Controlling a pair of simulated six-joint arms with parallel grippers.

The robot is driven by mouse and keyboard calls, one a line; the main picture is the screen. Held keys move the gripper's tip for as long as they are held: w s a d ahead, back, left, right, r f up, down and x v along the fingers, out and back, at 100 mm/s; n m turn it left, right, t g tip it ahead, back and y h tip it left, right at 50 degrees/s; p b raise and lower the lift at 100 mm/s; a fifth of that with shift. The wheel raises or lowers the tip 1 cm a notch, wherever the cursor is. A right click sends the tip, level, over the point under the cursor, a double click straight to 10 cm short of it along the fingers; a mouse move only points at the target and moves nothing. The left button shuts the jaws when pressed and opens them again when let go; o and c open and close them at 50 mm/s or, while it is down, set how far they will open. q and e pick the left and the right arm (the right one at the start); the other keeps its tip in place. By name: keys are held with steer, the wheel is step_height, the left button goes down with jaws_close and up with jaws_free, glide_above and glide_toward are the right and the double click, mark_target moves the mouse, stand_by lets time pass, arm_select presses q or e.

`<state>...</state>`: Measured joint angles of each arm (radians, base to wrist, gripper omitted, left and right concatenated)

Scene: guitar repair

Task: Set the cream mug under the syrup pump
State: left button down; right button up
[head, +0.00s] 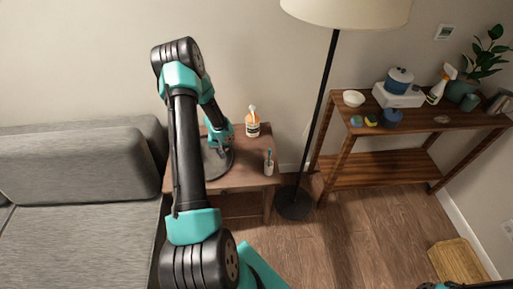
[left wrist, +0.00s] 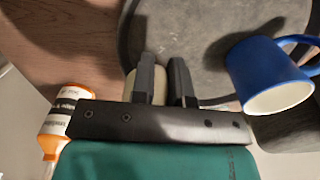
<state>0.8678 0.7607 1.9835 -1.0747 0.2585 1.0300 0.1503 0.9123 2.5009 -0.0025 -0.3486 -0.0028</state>
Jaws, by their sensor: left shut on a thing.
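My left gripper (left wrist: 166,68) is shut on a cream thing (left wrist: 130,85), which looks like the cream mug; the fingers and palm hide most of it. In the head view my left gripper (head: 217,146) is low over the side table, and I cannot make out the mug there.
A blue mug (left wrist: 268,75) is on or by a round grey tray (left wrist: 205,30) on the wooden side table (head: 245,177). A small cup with a brush (head: 268,164) stands at the table's right front. A floor lamp (head: 323,105) and laden shelf (head: 400,176) stand right, a sofa (head: 85,170) left.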

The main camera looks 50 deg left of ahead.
arm_select(q)
steer(key=shift+s+a+f, duration=0.3)
steer(key=shift+s+a, duration=0.25)
steer(key=shift+a, duration=0.2)
steer(key=w+d, duration=0.3)
steer(key=w, duration=0.1)
steer(key=w+d, duration=0.3)
steer(key=w, duration=0.2)
steer(key=w+d, duration=0.3)
steer(key=w, duration=0.2)
steer(key=shift+d, duration=0.2)
steer(key=shift+w+d, duration=0.2)
steer(key=shift+w, duration=0.1)
steer(key=shift+w+d+f, duration=0.1)
steer(key=shift+w+f, duration=0.05)
steer(key=shift+f, duration=0.75)
steer(key=shift+w+d+f, duration=0.1)
steer(key=shift+f, duration=0.75)
steer(key=shift+f, duration=0.15)
